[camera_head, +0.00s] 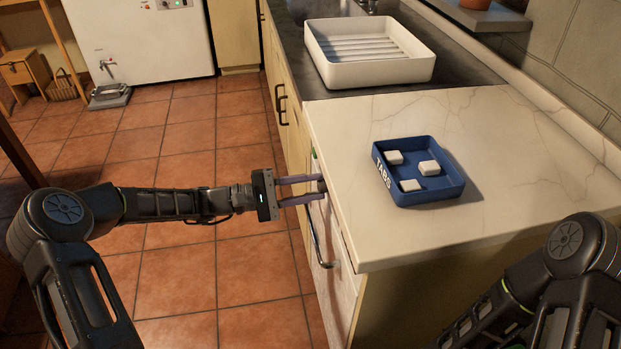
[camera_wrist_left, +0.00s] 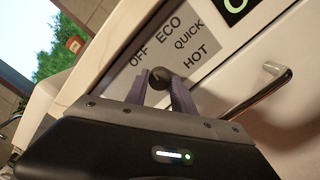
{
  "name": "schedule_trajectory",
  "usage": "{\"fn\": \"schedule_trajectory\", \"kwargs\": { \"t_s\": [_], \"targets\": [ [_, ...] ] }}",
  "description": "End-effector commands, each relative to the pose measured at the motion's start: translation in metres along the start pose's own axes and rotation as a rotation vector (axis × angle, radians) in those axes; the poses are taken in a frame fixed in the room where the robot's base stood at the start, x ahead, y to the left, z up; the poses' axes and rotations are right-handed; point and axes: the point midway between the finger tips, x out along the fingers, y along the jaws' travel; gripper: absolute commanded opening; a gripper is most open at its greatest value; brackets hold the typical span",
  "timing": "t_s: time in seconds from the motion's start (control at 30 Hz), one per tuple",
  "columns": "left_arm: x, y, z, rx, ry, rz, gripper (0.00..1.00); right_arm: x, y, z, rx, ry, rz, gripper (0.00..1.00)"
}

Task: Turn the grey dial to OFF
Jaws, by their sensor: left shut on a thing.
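The grey dial (camera_wrist_left: 159,75) sits on a pale label plate (camera_wrist_left: 205,45) on the front of the cabinet, with the words OFF, ECO, QUICK and HOT spread around it from left to right. My left gripper (camera_wrist_left: 160,88) is shut on the dial, one finger on each side. I cannot tell which word the dial points at. In the head view, my left gripper (camera_head: 322,189) reaches from the left to the cabinet front, just below the marble top. The dial is mostly hidden there by the fingers. My right arm shows at the lower right, but its gripper is out of view.
A bar handle (camera_head: 320,242) sticks out from the cabinet front below the dial. On the marble counter (camera_head: 480,120) lies a blue tray (camera_head: 440,193) with several white blocks. A white basin (camera_head: 385,72) stands farther back. The tiled floor left of the counter is open.

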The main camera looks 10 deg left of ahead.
Motion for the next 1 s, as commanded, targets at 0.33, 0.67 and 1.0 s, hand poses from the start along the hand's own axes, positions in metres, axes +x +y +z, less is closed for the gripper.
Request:
{"fn": "schedule_trajectory", "kwargs": {
  "t_s": [0.33,0.67,1.0],
  "targets": [
    [0.000,0.001,0.001,-0.202,0.006,0.007,0.00,-0.019,-0.007,0.000,0.000,0.000,0.000,0.36],
    [0.000,-0.001,0.000,-0.247,0.007,0.009,0.00,-0.021,-0.008,0.000,0.000,0.000,0.000,0.36],
    [0.000,-0.001,0.000,-0.247,0.007,0.009,0.37,-0.021,-0.008,0.000,0.000,0.000,0.000,0.36]
  ]
}}
